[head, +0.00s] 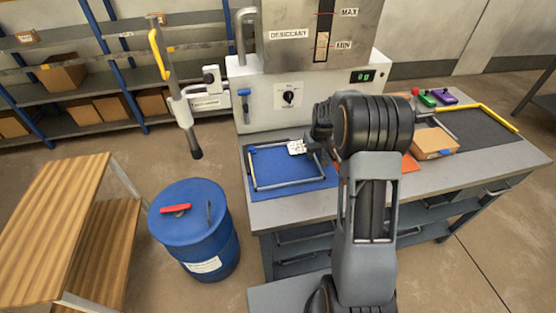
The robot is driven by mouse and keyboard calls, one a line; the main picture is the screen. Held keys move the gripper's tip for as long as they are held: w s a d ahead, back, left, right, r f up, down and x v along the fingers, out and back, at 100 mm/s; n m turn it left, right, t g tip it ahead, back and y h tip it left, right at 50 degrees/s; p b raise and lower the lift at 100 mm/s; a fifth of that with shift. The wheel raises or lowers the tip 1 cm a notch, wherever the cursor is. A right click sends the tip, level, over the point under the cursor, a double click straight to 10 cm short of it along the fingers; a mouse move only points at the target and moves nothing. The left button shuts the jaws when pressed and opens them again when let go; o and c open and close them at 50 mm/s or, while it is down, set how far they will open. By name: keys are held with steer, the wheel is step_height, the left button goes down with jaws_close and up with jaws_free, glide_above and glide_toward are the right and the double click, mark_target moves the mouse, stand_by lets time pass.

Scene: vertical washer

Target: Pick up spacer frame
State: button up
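The spacer frame (253,171) is a thin grey rectangular frame lying on the blue mat (290,172) at the left of the workbench. A small blue piece shows at its far left corner. My gripper (296,147) is over the far right part of the frame, with its pale tip close to the far bar. From this view I cannot tell whether it touches the bar, or whether its fingers are open or shut. My arm hides part of the mat's right side.
The desiccant machine (318,92) stands behind the mat, with a jointed arm (183,95) reaching left. A cardboard box (435,143), an orange mat (410,163) and a dark mat (478,130) are right of my arm. A blue drum (193,225) stands front left, near a wooden table (50,235).

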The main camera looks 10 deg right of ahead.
steer(key=shift+f, duration=0.5)
steer(key=shift+c, duration=0.4)
jaws_close()
